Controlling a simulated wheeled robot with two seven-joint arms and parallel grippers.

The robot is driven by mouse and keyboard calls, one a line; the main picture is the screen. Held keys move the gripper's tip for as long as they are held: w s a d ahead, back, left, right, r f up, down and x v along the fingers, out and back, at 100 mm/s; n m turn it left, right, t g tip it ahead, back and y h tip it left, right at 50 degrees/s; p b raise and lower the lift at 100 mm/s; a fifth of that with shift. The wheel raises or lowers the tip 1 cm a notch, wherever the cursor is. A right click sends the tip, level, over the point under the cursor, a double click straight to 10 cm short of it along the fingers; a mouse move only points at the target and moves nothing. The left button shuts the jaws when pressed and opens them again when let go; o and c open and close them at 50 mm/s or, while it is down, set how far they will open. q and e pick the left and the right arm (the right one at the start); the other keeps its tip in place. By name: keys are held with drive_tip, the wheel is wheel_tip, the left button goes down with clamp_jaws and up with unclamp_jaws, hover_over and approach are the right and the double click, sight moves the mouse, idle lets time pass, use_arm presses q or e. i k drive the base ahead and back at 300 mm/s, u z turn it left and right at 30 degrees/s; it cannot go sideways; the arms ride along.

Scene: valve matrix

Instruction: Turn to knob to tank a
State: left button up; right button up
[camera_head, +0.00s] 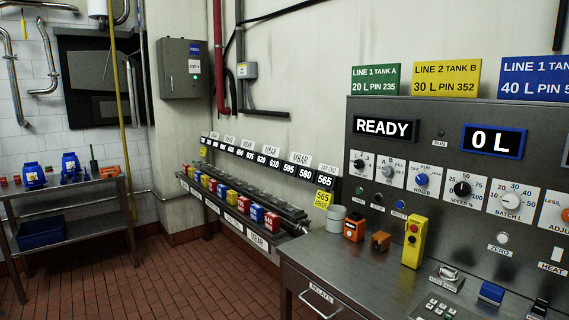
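The grey control panel (440,150) stands on the right. A knob (387,173) on a white plate marked with letters, seemingly A and B, sits near its left side; which letter it points at is too small to tell. A black knob (359,164) on a plate with numbers is to its left. A blue knob (421,180) marked OFF, RUN and RINSE is to its right. A green sign (375,80) reading LINE 1 TANK A, 20 L, PIN 235 stands on top. The display (385,129) reads READY. Neither gripper is in view.
A speed knob (462,189) and batch knob (511,200) are farther right. The steel counter (345,272) below holds a yellow pendant (415,242), an orange box (354,227) and a white cup (335,217). A rack of coloured blocks (240,205) runs left. The tiled floor (140,275) is clear.

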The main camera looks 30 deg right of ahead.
sight(386, 171)
drive_tip(key=u, duration=0.3)
drive_tip(key=i, duration=1.9)
drive_tip(key=z, duration=1.25)
drive_tip(key=i, duration=0.9)
drive_tip(key=z, duration=1.05)
